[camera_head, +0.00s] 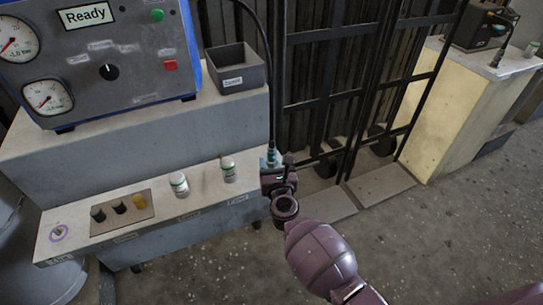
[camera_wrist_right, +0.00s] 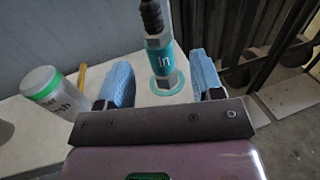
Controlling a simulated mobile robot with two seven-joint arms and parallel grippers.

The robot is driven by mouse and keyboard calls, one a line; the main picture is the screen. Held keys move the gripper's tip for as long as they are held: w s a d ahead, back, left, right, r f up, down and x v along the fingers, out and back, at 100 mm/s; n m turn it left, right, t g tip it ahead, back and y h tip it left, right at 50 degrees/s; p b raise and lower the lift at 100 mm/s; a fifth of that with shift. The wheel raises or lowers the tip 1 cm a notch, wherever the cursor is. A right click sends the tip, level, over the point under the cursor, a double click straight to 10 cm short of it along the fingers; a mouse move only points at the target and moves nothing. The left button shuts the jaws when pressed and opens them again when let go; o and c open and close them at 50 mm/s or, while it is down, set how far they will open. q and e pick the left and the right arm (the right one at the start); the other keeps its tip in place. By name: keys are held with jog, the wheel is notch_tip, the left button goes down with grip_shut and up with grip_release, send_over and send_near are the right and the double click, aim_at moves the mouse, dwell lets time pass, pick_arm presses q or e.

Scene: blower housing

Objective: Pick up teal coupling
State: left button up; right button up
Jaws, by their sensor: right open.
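The teal coupling (camera_head: 271,156) is at the right end of the bench's lower ledge, on the end of a dark hose. In the right wrist view the teal coupling (camera_wrist_right: 160,55) is upright, marked "In", with a metal tip over a teal ring (camera_wrist_right: 167,88) on the pale ledge. My right gripper (camera_head: 275,168) is at the coupling. In the wrist view its blue-padded fingers (camera_wrist_right: 161,80) are open, one on each side of the coupling, with gaps visible. Whether the coupling lies fully between the pads is unclear. My left gripper is not in view.
Two white canisters (camera_head: 179,185) (camera_head: 229,170) stand left of the gripper; one also shows in the wrist view (camera_wrist_right: 52,92). A dark metal rack (camera_head: 350,80) stands right.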

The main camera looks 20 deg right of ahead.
aim_at(273, 158)
jog(key=x, duration=0.3)
jog(key=shift+w+f+b, duration=0.25)
jog(key=shift+f+b, duration=0.05)
jog(key=shift+f, duration=0.05)
jog(key=shift+w+d+r, duration=0.1)
jog(key=shift+w+d, duration=0.05)
jog(key=shift+w, duration=0.35)
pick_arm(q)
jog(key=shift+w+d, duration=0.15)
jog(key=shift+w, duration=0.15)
pick_arm(e)
jog(key=shift+r, duration=0.1)
jog(key=c, duration=1.1)
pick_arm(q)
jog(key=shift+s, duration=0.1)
pick_arm(e)
jog(key=shift+r, duration=0.1)
